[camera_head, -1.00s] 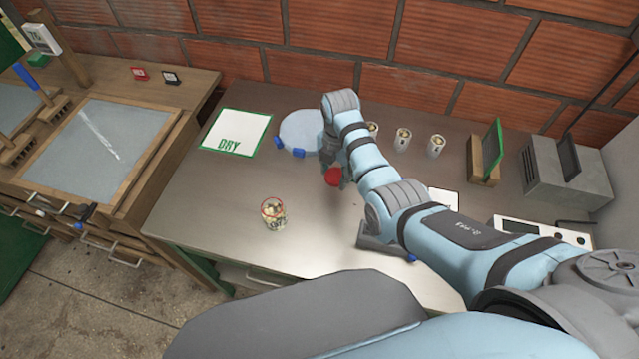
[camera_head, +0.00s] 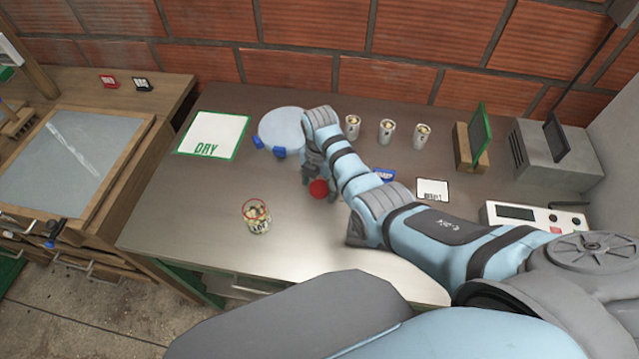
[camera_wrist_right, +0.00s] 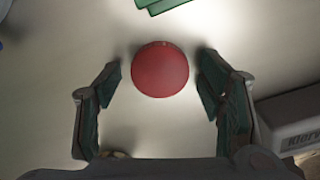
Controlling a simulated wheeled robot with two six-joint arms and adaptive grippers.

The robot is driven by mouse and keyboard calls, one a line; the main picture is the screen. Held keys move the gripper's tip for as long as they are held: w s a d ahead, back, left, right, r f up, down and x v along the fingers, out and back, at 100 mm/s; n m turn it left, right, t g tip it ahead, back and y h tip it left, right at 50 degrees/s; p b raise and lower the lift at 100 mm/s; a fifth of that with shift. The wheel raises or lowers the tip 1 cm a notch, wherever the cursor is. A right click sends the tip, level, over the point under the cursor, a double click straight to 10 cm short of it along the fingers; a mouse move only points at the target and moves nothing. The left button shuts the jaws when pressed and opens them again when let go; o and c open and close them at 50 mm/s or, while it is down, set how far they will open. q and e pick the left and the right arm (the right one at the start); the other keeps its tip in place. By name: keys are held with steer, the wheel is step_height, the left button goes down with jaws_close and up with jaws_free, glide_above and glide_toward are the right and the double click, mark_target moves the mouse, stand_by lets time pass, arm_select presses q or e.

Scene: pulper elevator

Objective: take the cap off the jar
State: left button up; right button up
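A clear jar (camera_head: 257,221) with a label and light-brown contents stands on the steel table in the head view; a thin red line runs round its rim. A round red cap (camera_head: 318,188) is to its right, just under my right gripper (camera_head: 319,182). In the right wrist view the cap (camera_wrist_right: 160,69) sits between the two fingers (camera_wrist_right: 161,64) with a small gap on each side, so the gripper is open. I cannot tell what lies beneath the cap. My left gripper is out of view.
A blue-white round disc (camera_head: 283,129) and a DRY mat (camera_head: 213,135) lie behind. Several small cups (camera_head: 387,131) stand near the brick wall. A white scale (camera_head: 535,215), a grey box (camera_head: 560,165) and a green-panelled stand (camera_head: 473,145) are right. The left front table is clear.

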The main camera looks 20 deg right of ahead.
mark_target(320, 188)
steer(key=shift+r, duration=0.25)
step_height(320, 188, up, 12)
steer(key=p, duration=0.2)
